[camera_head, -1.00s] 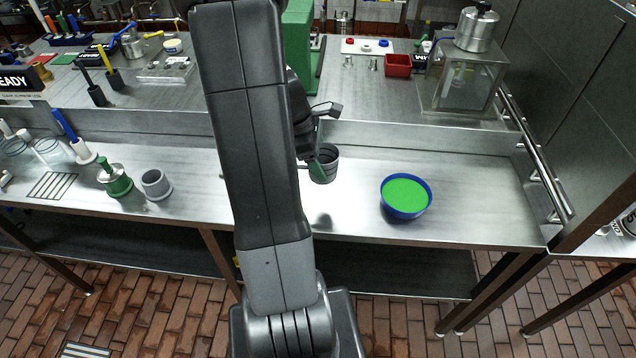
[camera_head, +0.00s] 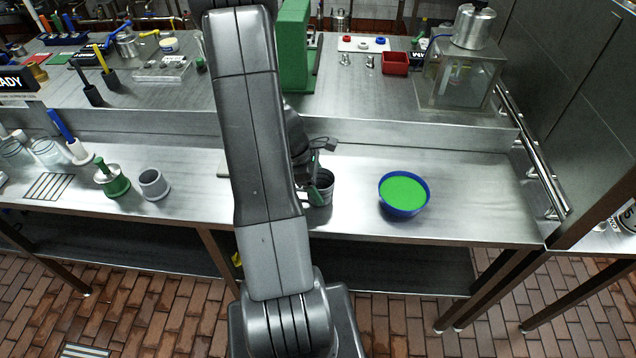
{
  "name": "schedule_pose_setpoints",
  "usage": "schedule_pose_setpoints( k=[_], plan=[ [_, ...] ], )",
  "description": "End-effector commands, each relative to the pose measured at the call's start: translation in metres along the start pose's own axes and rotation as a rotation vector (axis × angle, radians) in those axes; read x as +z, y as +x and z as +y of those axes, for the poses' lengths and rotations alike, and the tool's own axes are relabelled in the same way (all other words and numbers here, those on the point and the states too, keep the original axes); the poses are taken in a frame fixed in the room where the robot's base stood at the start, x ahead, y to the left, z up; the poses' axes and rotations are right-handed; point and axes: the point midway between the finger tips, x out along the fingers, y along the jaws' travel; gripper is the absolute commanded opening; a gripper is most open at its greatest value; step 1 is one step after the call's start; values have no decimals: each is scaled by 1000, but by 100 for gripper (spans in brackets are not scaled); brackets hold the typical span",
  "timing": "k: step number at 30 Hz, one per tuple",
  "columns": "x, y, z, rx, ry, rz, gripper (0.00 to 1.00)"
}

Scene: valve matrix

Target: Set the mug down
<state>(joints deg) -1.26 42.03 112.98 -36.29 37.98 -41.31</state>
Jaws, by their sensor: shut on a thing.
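A dark grey mug (camera_head: 322,190) is at the lower steel counter (camera_head: 460,222), just right of my arm and left of the blue bowl. My gripper (camera_head: 316,184) is shut on the mug at its left side, and my arm hides part of both. The mug looks upright. Its base is at or very near the counter top; I cannot tell whether it touches.
A blue bowl (camera_head: 404,210) with green contents stands to the right of the mug. A grey cup (camera_head: 153,184) and a green-based pot (camera_head: 112,180) stand to the left. A raised back shelf holds a red bin (camera_head: 395,63) and a green block (camera_head: 294,50). Counter between mug and bowl is clear.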

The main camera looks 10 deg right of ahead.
Motion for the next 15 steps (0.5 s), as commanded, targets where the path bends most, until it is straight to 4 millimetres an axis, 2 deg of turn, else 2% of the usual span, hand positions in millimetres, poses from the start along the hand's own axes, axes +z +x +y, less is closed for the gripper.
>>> schedule_pose_setpoints(
  k=[8, 9, 12, 15],
  plan=[
    [-2, 4, 0, 0, 0, 0, 47],
    [-1, 3, 0, 0, 0, 0, 72],
    [-1, 2, 0, 0, 0, 0, 90],
    [-1, 2, 0, 0, 0, 0, 90]
  ],
)
